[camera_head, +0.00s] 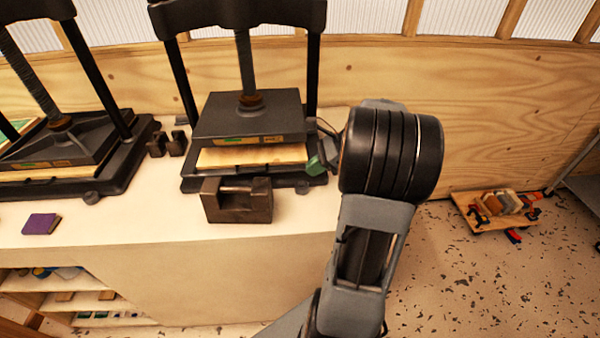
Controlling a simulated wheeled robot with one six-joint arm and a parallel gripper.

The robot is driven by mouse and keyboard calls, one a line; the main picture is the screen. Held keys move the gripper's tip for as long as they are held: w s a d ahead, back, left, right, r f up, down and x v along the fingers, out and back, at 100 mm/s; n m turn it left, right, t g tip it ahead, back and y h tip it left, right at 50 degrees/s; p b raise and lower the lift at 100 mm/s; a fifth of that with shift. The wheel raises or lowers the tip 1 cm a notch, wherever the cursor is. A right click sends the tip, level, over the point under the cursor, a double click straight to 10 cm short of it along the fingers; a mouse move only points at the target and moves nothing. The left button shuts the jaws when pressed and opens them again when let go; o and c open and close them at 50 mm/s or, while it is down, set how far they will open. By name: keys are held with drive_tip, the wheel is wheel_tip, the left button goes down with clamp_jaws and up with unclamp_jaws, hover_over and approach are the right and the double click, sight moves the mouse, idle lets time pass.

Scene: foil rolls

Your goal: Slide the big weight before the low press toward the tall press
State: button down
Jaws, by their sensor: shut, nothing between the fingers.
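The big weight (237,205), a dark brown metal block with a bar handle across its top notch, stands upright on the pale bench top. It is directly in front of the middle press (250,120), close to its base. Another press (60,145) stands at the left. Both tops are cut off by the frame, so I cannot tell by height which is taller. My gripper (316,164) is mostly hidden behind my arm's wrist. Its green and dark tip shows near the right front corner of the middle press, right of the weight and apart from it. It is shut and empty.
Small dark weights (167,144) stand between the two presses. A purple block (41,223) lies on the bench at the left. The bench top (140,225) between it and the big weight is clear. A wooden board with clamps (495,208) is at the right.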

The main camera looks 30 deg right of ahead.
sight(269, 191)
drive_tip(key=x, duration=0.3)
drive_tip(key=a+r+p+x, duration=0.1)
drive_tip(key=x, duration=0.6)
drive_tip(key=shift+w+a, duration=0.3)
drive_tip(key=shift+w, duration=0.05)
drive_tip(key=shift+w+a+p, duration=0.35)
drive_tip(key=shift+a+p, duration=0.05)
drive_tip(key=shift+a, duration=0.2)
